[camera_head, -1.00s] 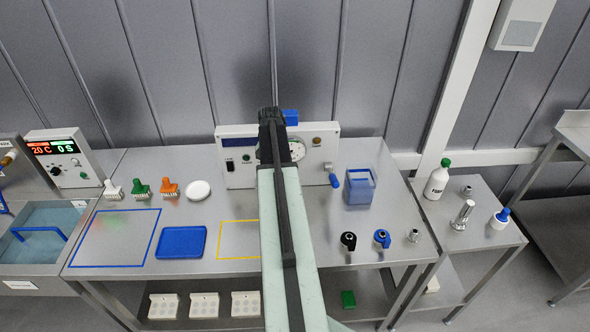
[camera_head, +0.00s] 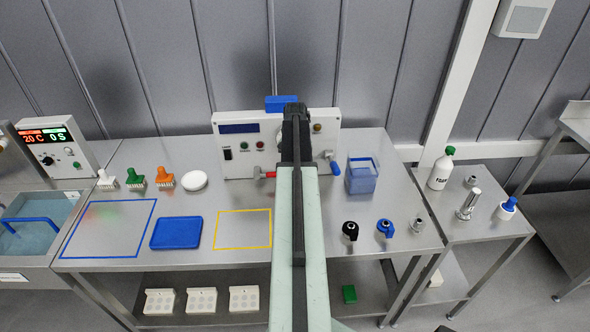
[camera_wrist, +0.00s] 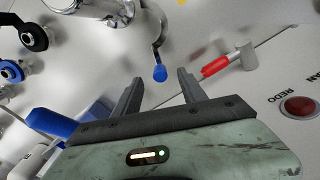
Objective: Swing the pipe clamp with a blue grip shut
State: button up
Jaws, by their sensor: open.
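The blue grip (camera_wrist: 160,73) of the pipe clamp shows in the wrist view as a rounded tip on a thin metal lever, under a metal pipe fitting (camera_wrist: 105,12). In the head view the blue grip (camera_head: 334,166) sticks out at the right of the white control panel (camera_head: 238,165). My gripper (camera_wrist: 159,78) is open and empty, and the blue grip appears between its fingertips in the picture. I cannot tell how far beyond them it is. In the head view my arm hides the panel's middle and the fingers cannot be made out.
A red grip (camera_wrist: 215,67) on a metal fitting is close beside my right finger; it shows left of my arm in the head view (camera_head: 265,175). A blue bin (camera_head: 362,180) stands right of the panel. Black (camera_head: 350,230) and blue (camera_head: 386,228) fittings lie in front.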

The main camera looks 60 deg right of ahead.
notch_tip(320, 180, down, 5)
jog(key=b, duration=0.4)
jog(key=shift+f, duration=0.15)
